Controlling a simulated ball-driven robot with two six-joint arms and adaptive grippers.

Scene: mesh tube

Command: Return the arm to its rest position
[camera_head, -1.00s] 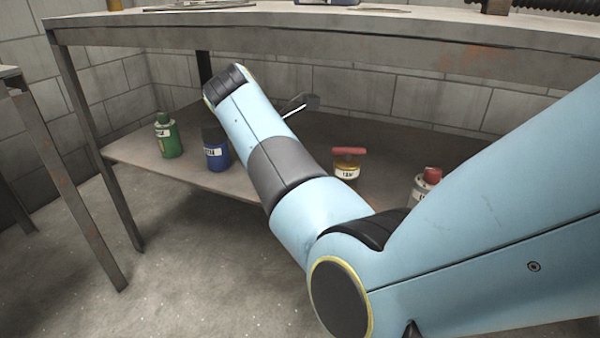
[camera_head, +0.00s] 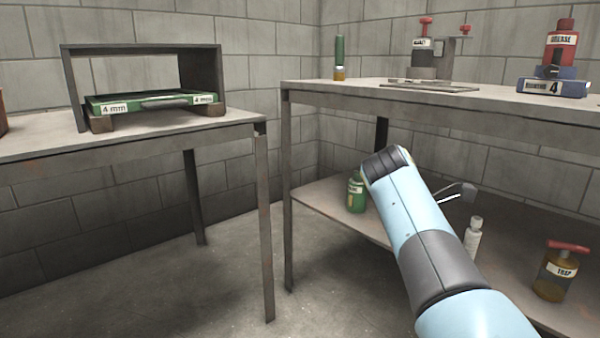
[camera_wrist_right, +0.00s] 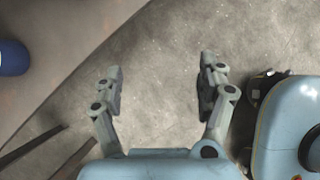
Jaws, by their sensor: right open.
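My right arm (camera_head: 428,235) comes in from the lower right in the head view, in front of the right workbench. My left gripper is in no view.
The right workbench (camera_head: 335,95) has a lower shelf (camera_head: 330,205) with a green bottle (camera_head: 356,191), a white bottle (camera_head: 473,238) and an amber jar (camera_head: 553,277).

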